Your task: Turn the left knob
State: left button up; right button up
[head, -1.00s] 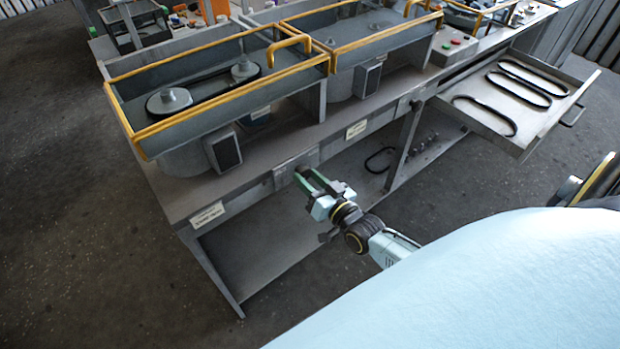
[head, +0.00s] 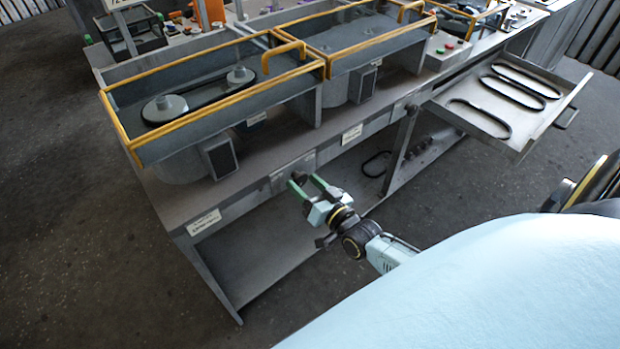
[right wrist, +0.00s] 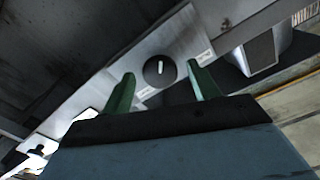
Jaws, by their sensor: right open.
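The left knob (right wrist: 158,71) is a round dark knob with a white pointer line, set in a light plate on the bench front. In the right wrist view its line stands nearly upright. In the head view the knob (head: 300,177) shows small, just beyond the fingertips. My right gripper (head: 305,183) is open, its green fingers pointing at the bench front. In the right wrist view the gripper (right wrist: 163,84) has one finger to each side of the knob, with clear gaps. I cannot tell whether the fingertips reach around it. My left gripper is not in view.
A second knob (head: 412,107) sits further right on the bench front. An open drawer (head: 540,125) with several black belts juts out at the right. Yellow-railed housings (head: 190,85) stand on the bench top. Below the bench front is an open shelf.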

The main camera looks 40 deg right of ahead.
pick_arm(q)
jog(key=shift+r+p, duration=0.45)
pick_arm(e)
jog(key=s+d, duration=0.1)
jog(key=s, duration=1.2)
jog(key=shift+s, duration=0.15)
jog(key=s+a+f+n+g, duration=0.1)
jog(key=s+f+g, duration=0.3)
jog(key=f, duration=0.7)
jog(key=s+a+f+n+g, duration=0.15)
jog(key=s+f+g, duration=0.3)
jog(key=f, duration=0.65)
jog(key=s+a+f+n+g, duration=0.1)
jog(key=s+f+g, duration=0.3)
jog(key=s, duration=0.6)
jog(key=s+a+f+n+g+h, duration=0.1)
jog(key=s+a+f+n+g, duration=0.1)
jog(key=s+f, duration=0.7)
jog(key=shift+s+f+n+g, duration=0.25)
jog(key=shift+s+n+g, duration=0.2)
jog(key=shift+s+g, duration=0.6)
jog(key=shift+w, duration=0.2)
